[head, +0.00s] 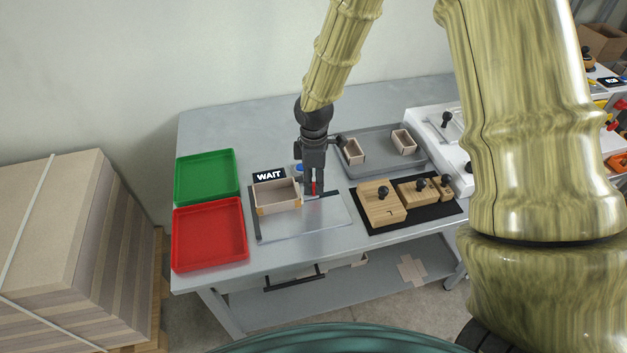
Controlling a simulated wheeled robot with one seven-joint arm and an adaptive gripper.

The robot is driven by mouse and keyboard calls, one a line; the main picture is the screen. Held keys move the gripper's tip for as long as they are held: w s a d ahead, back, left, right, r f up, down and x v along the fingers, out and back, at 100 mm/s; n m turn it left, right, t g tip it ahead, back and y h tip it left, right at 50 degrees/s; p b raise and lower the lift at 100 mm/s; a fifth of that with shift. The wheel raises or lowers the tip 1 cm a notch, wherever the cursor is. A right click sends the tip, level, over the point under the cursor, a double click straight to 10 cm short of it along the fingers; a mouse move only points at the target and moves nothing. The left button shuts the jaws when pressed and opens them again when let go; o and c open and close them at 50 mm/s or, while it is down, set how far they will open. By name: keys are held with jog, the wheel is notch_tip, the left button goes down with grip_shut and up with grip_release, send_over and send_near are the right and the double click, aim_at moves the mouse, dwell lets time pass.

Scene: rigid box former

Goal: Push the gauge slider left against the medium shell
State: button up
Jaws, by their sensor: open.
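An open wooden box shell (278,196), which I take to be the medium shell, sits upright at the left part of a pale gauge plate (305,227) with dark edging. My gripper (313,190) points down just right of the shell, over the back right part of the plate. A red piece, perhaps the gauge slider (313,187), shows at the fingertips. The gripper hides much of it, so I cannot tell whether they touch. A gap appears between this red piece and the shell. My gripper is open, though the finger spacing is hard to see.
A "WAIT" sign (269,175) stands behind the shell. A green tray (207,176) and red tray (210,234) lie left. A grey tray (380,137) with two smaller shells is back right. Wooden blocks with black knobs (381,204) sit on a black mat (425,212). The plate's front is clear.

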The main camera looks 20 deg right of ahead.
aim_at(314, 184)
notch_tip(314, 184, up, 11)
dwell(0.5)
jog(key=shift+r, duration=0.2)
